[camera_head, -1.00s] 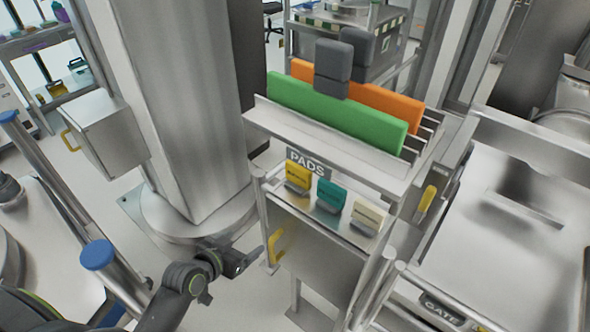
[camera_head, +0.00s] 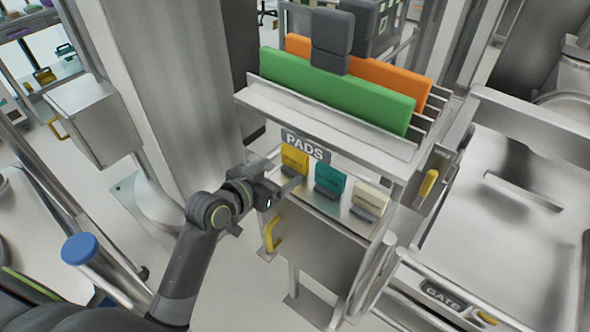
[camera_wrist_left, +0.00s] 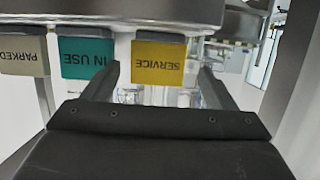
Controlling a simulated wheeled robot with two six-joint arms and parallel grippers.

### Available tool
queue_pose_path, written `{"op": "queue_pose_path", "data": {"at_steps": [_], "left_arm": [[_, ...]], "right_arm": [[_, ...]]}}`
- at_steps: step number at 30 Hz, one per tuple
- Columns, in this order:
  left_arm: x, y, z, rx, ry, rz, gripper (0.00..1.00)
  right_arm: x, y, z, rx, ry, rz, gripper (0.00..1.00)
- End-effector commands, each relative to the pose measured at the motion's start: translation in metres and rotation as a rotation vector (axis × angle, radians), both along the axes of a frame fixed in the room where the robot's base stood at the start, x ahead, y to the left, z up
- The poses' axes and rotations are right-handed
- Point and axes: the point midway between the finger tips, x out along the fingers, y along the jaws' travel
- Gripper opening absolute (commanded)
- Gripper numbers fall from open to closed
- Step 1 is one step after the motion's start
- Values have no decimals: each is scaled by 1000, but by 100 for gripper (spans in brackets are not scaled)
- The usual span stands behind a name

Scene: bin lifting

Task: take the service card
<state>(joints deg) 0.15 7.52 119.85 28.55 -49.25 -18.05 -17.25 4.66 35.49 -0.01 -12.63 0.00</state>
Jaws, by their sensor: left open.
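The yellow service card (camera_head: 295,162) stands at the left end of a row on the metal shelf under the PADS sign. In the left wrist view the service card (camera_wrist_left: 158,63) is upside down, its lettering readable, ahead of and between my two fingers. My left gripper (camera_head: 283,188) is open and empty, close in front of the card's lower left. My right gripper is not in view.
A teal "in use" card (camera_head: 329,181) and a cream "parked" card (camera_head: 369,198) stand to the right on the same shelf. Green (camera_head: 335,103) and orange (camera_head: 375,80) pads stand in the rack above. A yellow handle (camera_head: 274,234) is below the shelf.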

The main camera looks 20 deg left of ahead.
Motion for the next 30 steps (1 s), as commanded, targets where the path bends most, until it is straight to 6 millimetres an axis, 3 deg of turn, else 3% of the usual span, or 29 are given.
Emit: {"op": "queue_pose_path", "data": {"at_steps": [21, 30], "left_arm": [[64, -25, -23, -1, 0, 1, 79], [66, -25, -22, 0, 1, 1, 78]], "right_arm": [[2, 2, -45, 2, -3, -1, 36], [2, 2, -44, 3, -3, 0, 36]]}}
